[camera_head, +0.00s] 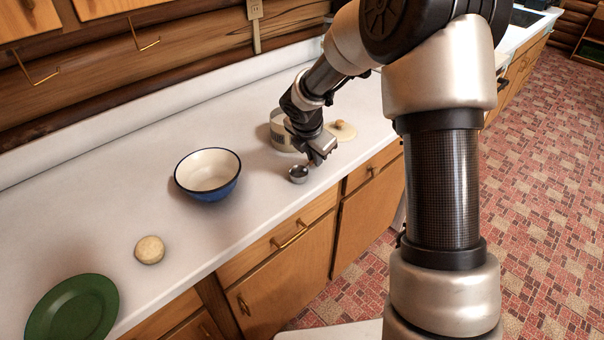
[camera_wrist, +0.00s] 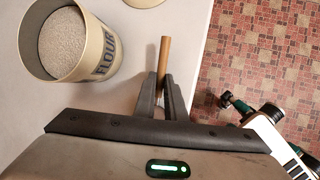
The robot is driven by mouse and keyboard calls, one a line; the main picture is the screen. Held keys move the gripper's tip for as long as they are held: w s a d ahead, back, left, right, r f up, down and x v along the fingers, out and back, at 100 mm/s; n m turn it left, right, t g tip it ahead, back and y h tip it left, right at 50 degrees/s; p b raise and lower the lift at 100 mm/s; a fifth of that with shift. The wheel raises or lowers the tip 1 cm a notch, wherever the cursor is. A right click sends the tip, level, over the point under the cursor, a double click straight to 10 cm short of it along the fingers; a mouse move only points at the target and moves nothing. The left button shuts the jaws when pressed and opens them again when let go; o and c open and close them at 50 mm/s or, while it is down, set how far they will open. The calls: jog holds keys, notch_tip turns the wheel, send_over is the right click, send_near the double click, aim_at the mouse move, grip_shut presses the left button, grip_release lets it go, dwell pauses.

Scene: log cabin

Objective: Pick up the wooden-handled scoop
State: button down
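The wooden-handled scoop has a round metal bowl (camera_head: 298,174) near the counter's front edge. Its wooden handle (camera_wrist: 164,58) extends from between the fingertips in the wrist view. My gripper (camera_head: 314,160) reaches down to the scoop, and its fingers (camera_wrist: 161,84) are close together on both sides of the handle, seeming to touch it. The scoop's bowl is hidden in the wrist view. I cannot tell whether the scoop is clear of the counter.
An open flour canister (camera_wrist: 110,52) stands close to my gripper, with its lid (camera_head: 342,131) beside it. A blue bowl (camera_head: 208,174), a round tan object (camera_head: 150,249) and a green plate (camera_head: 74,310) lie to the left. The counter (camera_head: 120,190) between them is clear.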

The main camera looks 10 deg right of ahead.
jog(key=shift+r, duration=0.1)
notch_tip(320, 180, up, 10)
jog(key=p, duration=0.2)
dwell(0.3)
dwell(1.1)
